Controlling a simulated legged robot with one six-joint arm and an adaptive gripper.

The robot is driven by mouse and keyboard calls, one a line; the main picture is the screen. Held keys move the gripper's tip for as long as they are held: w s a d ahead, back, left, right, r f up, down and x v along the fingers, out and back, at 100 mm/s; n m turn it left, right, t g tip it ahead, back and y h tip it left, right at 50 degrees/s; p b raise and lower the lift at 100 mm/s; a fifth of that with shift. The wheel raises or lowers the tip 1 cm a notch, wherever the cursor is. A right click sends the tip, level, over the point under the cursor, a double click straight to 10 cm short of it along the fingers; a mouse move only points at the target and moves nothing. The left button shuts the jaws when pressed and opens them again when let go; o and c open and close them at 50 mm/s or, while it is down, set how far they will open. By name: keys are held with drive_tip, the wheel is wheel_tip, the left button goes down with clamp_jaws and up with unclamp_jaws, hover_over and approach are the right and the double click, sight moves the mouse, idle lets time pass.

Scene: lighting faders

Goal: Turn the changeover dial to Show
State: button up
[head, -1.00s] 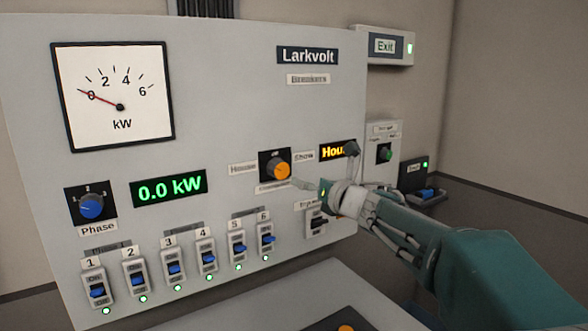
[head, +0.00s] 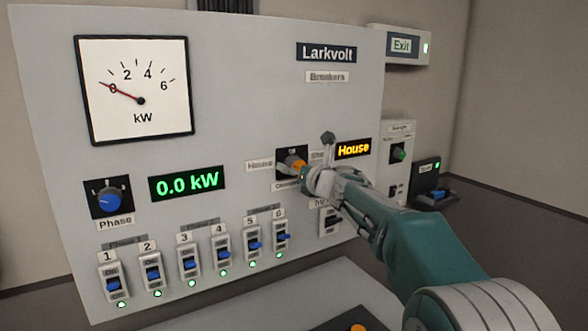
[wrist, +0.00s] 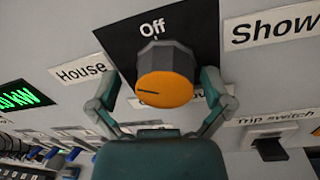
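The changeover dial (head: 293,163) is an orange-faced knob on a black plate, partly hidden by my gripper in the head view. In the wrist view the dial (wrist: 168,85) shows its dark mark pointing left, to the House side. The Off label (wrist: 153,27) is above it and the Show label (wrist: 275,27) to the right. The amber display (head: 353,149) reads House. My gripper (head: 308,168) is at the dial. In the wrist view its fingers (wrist: 160,86) are open, one on each side of the knob. A gap shows on the left; contact on the right is unclear.
The trip switch (wrist: 270,142) is below right of the dial. Several breakers with blue levers (head: 223,252) line the panel's lower part. The phase dial (head: 109,200) and kW meter (head: 135,90) are farther left. The green display (head: 187,184) reads 0.0 kW.

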drive_tip(key=shift+d, duration=0.35)
drive_tip(key=c, duration=1)
drive_tip(key=shift+d, duration=0.15)
